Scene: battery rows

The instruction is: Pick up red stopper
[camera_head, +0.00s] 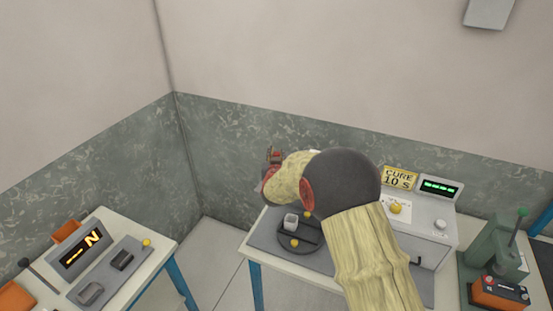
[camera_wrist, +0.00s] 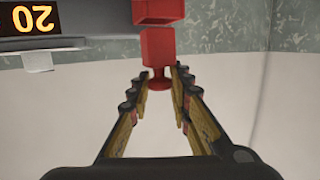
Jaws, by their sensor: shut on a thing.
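The red stopper (camera_wrist: 158,47) shows in the wrist view as a red block with a narrower, flared end. That end sits between the fingertips of my gripper (camera_wrist: 158,82), which is shut on it. Another red part (camera_wrist: 158,12) is above it at the picture's top edge; I cannot tell if the two are joined. In the head view a small red piece (camera_head: 275,155) shows just beyond my wrist, over the back of the right table. My fingers are mostly hidden there by my arm.
A grey machine (camera_head: 425,228) with a "CURE 10 s" sign (camera_head: 400,178) stands to the right. A green press (camera_head: 495,255) and battery (camera_head: 500,292) are further right. A separate table (camera_head: 150,262) is left.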

